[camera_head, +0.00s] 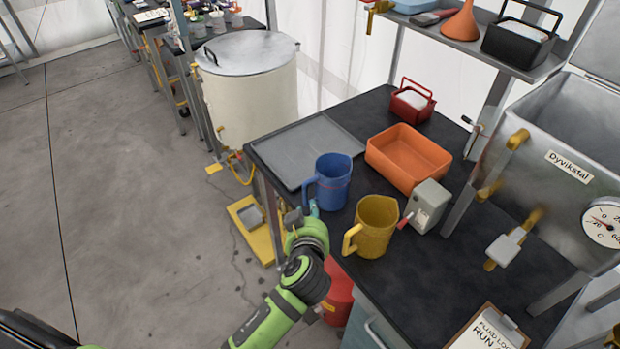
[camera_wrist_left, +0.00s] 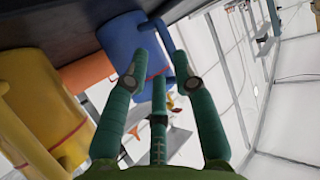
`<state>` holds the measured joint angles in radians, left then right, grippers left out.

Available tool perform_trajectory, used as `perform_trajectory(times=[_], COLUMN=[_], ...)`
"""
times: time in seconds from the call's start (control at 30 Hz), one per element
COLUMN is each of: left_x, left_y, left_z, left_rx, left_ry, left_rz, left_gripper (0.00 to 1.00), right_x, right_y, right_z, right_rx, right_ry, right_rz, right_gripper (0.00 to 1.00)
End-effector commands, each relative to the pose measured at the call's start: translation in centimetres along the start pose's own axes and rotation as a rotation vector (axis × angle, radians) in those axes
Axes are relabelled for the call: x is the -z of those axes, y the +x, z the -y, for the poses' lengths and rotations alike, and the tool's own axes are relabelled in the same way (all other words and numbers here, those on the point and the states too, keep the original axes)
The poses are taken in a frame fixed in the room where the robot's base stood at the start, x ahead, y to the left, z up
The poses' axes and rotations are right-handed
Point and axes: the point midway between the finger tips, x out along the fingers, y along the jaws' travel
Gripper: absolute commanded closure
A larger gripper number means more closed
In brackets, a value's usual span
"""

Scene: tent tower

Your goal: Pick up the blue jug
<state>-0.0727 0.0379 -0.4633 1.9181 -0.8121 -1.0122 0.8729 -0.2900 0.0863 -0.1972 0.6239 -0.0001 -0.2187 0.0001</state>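The blue jug (camera_head: 333,182) stands upright near the left edge of the dark worktop, its handle towards the left. My left gripper (camera_head: 303,214) is at the table edge, just beside and below the handle in the head view. In the left wrist view its teal fingers (camera_wrist_left: 160,62) are spread apart, with nothing visibly held. The blue jug (camera_wrist_left: 123,38) lies just beyond the fingertips there, with its handle near the gap between them. I cannot tell whether a finger touches it. My right gripper is not in view.
A yellow jug (camera_head: 375,226) stands close to the right of the blue one. It is near a grey switch box (camera_head: 428,205). An orange tray (camera_head: 408,155) and flat grey tray (camera_head: 306,150) lie behind. A steel tank (camera_head: 570,150) stands at right. A clipboard (camera_head: 488,330) lies in front.

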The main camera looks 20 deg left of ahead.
Motion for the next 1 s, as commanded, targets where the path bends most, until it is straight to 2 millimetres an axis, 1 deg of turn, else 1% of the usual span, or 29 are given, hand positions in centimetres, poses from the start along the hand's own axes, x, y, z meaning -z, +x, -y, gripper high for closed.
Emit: perform_trajectory(times=[0.03, 0.13, 0.37, 0.5, 0.63, 0.8, 1.0], left_x=[1.1, 2.0, 2.1, 2.3, 2.2, 2.1, 2.1], left_y=[-0.2, 0.2, 2.4, 4.4, 5.9, 6.7, 6.7], left_z=[-0.2, -0.3, -0.3, -0.2, -0.3, -0.3, -0.3], left_rx=[0.002, 0.005, 0.004, 0.005, 0.003, 0.002, 0.002], left_ry=[-0.018, -0.031, -0.029, -0.027, -0.028, -0.03, -0.031], left_rz=[-0.026, -0.048, -0.047, -0.046, -0.046, -0.045, -0.045], left_gripper=[0.73, 0.73, 0.73, 0.73, 0.73, 0.73, 0.73], right_x=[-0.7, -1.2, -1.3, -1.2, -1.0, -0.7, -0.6], right_y=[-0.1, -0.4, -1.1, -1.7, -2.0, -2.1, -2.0], right_z=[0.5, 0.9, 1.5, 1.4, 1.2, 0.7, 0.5], right_rx=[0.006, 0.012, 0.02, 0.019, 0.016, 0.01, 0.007], right_ry=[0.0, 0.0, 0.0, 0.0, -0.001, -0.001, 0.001], right_rz=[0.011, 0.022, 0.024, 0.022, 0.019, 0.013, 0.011], right_gripper=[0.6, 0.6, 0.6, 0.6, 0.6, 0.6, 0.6])
